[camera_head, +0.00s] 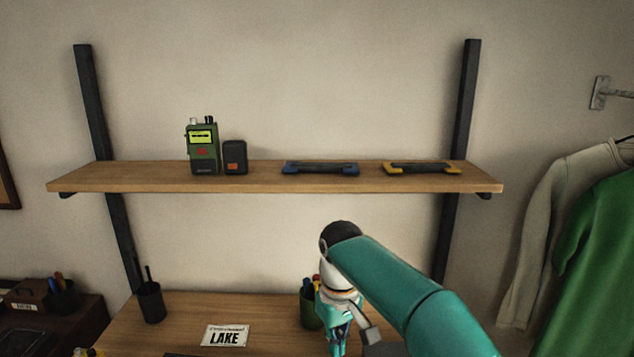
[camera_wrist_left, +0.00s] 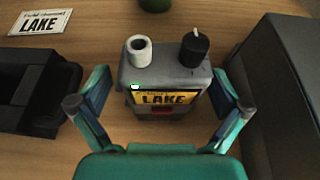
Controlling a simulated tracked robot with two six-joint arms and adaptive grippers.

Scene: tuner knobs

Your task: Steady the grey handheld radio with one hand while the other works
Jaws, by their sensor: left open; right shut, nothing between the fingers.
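The grey handheld radio (camera_wrist_left: 164,70) stands on the wooden desk in the left wrist view. It has a white ring-shaped knob (camera_wrist_left: 139,50) and a black knob (camera_wrist_left: 194,48) on top, and a lit yellow display (camera_wrist_left: 165,98) reading LAKE. My left gripper (camera_wrist_left: 160,86) is open, with one finger on each side of the radio and visible gaps between.
A LAKE card (camera_head: 225,336) lies on the desk (camera_head: 180,318). Pen cups (camera_head: 151,304) stand left and behind my right gripper. A dark tray (camera_wrist_left: 35,95) and a dark box (camera_wrist_left: 270,80) flank the radio. The shelf (camera_head: 260,178) above holds a green radio (camera_head: 203,155).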

